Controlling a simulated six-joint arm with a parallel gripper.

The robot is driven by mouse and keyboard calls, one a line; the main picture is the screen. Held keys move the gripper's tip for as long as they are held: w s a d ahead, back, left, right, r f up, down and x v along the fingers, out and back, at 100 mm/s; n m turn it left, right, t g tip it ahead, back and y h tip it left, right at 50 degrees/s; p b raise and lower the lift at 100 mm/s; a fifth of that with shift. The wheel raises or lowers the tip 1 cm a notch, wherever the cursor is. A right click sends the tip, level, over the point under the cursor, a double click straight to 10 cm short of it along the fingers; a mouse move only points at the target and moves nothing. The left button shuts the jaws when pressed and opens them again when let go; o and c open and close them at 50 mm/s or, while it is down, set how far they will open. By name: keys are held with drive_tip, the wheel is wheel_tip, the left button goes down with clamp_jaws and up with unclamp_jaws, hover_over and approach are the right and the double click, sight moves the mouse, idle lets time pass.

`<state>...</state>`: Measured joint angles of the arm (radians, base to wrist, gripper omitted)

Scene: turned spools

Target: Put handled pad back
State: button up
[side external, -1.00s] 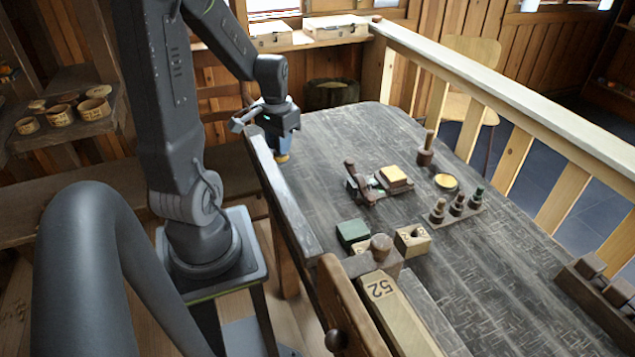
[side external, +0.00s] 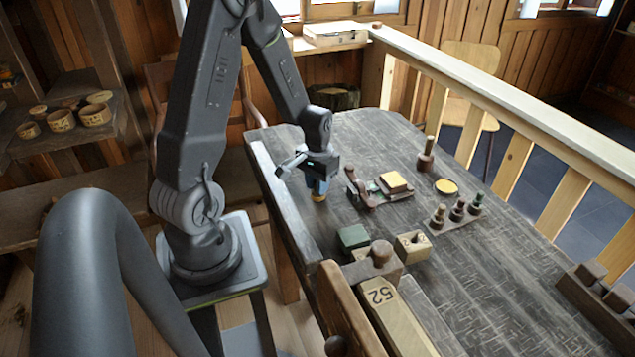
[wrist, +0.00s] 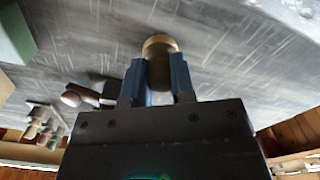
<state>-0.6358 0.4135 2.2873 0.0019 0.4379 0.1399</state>
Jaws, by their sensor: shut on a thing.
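My gripper (side external: 319,188) is over the left part of the dark table, shut on a small round brown piece with a yellow end, which I take to be the handled pad (side external: 319,197). The yellow end points down in the side view. In the wrist view the pad (wrist: 159,60) sits between the two blue fingers (wrist: 160,82), which hide part of its sides. I cannot tell whether it touches the table. A round tin with a yellow top (side external: 446,187) lies further right, near a dark upright piece with a pale handle (side external: 426,157).
Right of my gripper are a dark brown tool (side external: 361,190) and a yellow block (side external: 393,182). A railing (side external: 520,115) runs along the right.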

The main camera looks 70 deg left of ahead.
drive_tip(key=shift+f, duration=0.1)
drive_tip(key=o, duration=0.8)
drive_tip(key=shift+o, duration=0.2)
wheel_tip(320, 180, up, 12)
drive_tip(key=s+d+r+m+t, duration=0.2)
drive_tip(key=s+d+r, duration=0.2)
drive_tip(key=d, duration=0.6)
drive_tip(key=s+d+r+m+t, duration=0.3)
drive_tip(key=s+d+r, duration=0.1)
drive_tip(key=d+r, duration=0.4)
drive_tip(key=shift+d+m+t, duration=0.3)
drive_tip(key=shift+d, duration=0.6)
drive_tip(key=shift+r, duration=0.1)
